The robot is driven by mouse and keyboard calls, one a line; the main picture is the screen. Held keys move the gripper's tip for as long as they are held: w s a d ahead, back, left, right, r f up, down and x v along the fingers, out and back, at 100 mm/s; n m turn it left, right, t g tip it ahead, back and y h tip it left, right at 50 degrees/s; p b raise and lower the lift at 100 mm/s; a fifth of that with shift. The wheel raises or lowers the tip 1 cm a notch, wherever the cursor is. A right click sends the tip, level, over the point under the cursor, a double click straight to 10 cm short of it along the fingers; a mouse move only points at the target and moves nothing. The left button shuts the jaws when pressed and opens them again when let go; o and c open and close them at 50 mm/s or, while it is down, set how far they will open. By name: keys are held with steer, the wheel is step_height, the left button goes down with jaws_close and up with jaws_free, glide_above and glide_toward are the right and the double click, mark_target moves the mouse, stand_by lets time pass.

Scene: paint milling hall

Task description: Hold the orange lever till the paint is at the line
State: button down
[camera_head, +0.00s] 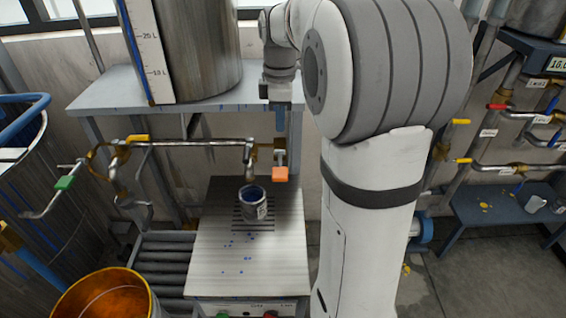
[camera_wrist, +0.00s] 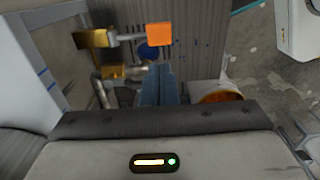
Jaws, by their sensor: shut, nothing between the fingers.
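The orange lever (camera_head: 280,174) hangs at the right end of the dosing pipe, above the grated platform. In the wrist view its orange square end (camera_wrist: 159,35) shows just beyond my fingertips. My gripper (camera_head: 280,125) is above the lever, fingers pointing down, shut and empty. In the wrist view my blue fingers (camera_wrist: 161,72) are together, and I see no clear contact with the lever. A small grey can (camera_head: 255,206) stands upright on the grate under the spout, with dark blue paint (camera_head: 252,193) inside. The fill line cannot be made out.
A large metal tank (camera_head: 195,45) with a level gauge stands on a shelf (camera_head: 105,100) behind. An orange-lined bucket (camera_head: 80,297) is at the lower left. A green-handled valve (camera_head: 65,183) is left. Valved pipes (camera_head: 500,168) run at the right.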

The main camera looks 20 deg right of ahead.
mark_target(281, 176)
step_height(281, 176, down, 14)
steer(key=shift+f+p, duration=0.1)
steer(key=shift+p, duration=1.05)
steer(key=f+t+b, duration=0.1)
steer(key=b, duration=0.2)
steer(key=shift+s+a+f, duration=0.1)
steer(key=shift+s+f, duration=0.1)
steer(key=f+t+b, duration=0.1)
steer(key=b, duration=0.2)
steer(key=f+t+h+b, duration=0.1)
steer(key=b, duration=0.3)
steer(key=shift+s+a+f, duration=0.1)
steer(key=shift+s+f, duration=0.1)
steer(key=shift+s, duration=0.1)
steer(key=shift+f+t+b, duration=0.3)
steer(key=shift+b, duration=0.2)
steer(key=shift+s+f, duration=0.15)
steer(key=shift+s, duration=0.05)
stand_by(0.5)
